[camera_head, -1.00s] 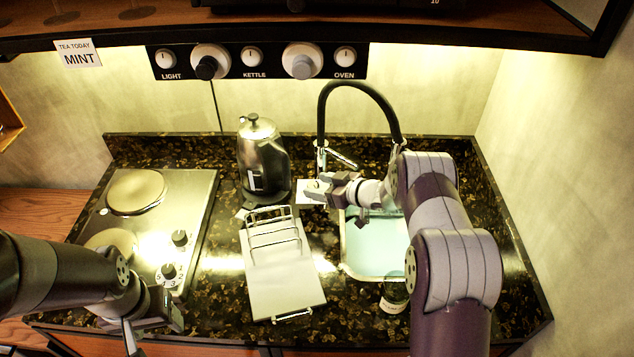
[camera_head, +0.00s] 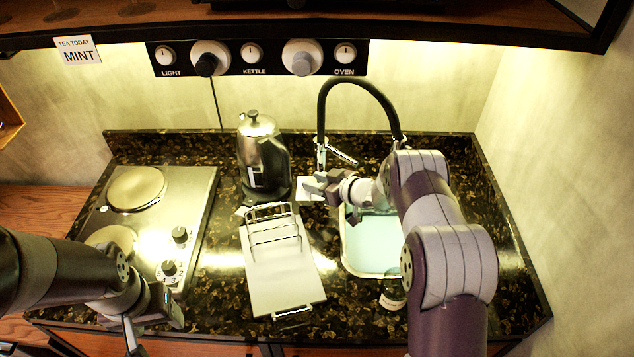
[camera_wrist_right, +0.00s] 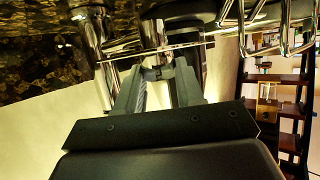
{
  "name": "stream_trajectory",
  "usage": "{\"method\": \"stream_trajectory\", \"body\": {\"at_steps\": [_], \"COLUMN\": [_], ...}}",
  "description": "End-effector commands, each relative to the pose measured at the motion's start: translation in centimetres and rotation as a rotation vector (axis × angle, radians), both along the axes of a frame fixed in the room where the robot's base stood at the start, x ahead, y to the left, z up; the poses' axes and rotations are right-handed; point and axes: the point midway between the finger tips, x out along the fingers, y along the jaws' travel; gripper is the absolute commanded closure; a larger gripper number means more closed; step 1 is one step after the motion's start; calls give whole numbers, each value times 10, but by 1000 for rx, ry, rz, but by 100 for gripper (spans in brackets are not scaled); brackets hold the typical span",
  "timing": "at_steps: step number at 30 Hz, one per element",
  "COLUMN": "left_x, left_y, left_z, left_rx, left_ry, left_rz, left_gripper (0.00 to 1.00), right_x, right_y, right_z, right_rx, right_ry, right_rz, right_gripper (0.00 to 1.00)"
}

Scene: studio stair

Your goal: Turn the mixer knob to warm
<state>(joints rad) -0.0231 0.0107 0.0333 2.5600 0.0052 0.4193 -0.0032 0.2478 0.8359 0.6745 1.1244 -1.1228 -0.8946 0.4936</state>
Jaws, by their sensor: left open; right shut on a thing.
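The sink mixer is a chrome tap (camera_head: 321,157) with a tall black hose (camera_head: 345,84), behind the sink. A chrome lever or spout sticks out to its right. My right gripper (camera_head: 317,187) reaches in from the right, low in front of the tap. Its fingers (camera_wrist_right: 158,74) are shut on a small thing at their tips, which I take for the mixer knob. The fingers mostly hide the knob, and I cannot read its setting. My left gripper (camera_head: 152,320) is open and empty, over the front edge of the hob.
A steel kettle (camera_head: 262,160) stands left of my right gripper. A white board with a wire rack (camera_head: 283,280) lies in front. A pale card (camera_head: 306,191) lies by the gripper. The sink (camera_head: 370,250) is under my right arm. The hob (camera_head: 188,205) is left.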

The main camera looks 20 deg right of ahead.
Motion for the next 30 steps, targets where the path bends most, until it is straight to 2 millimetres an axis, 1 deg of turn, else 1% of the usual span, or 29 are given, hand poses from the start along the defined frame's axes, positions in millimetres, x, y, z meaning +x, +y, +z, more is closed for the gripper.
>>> {"method": "stream_trajectory", "body": {"at_steps": [8, 18, 24, 30], "left_x": [0, 0, 0, 0], "left_y": [0, 0, 0, 0], "left_z": [-14, -40, -51, -56], "left_rx": [0, 0, 0, 0], "left_ry": [0, 0, 0, 0], "left_rz": [0, 0, 0, 0], "left_gripper": [37, 37, 37, 37], "right_x": [-2, -3, -2, -3], "right_y": [4, 7, 8, 8], "right_z": [-3, -4, -2, -1], "right_rx": [0, 0, 0, -1], "right_ry": [0, -1, -2, -1], "right_rz": [-186, -432, -529, -582], "right_gripper": [93, 93, 93, 93]}}
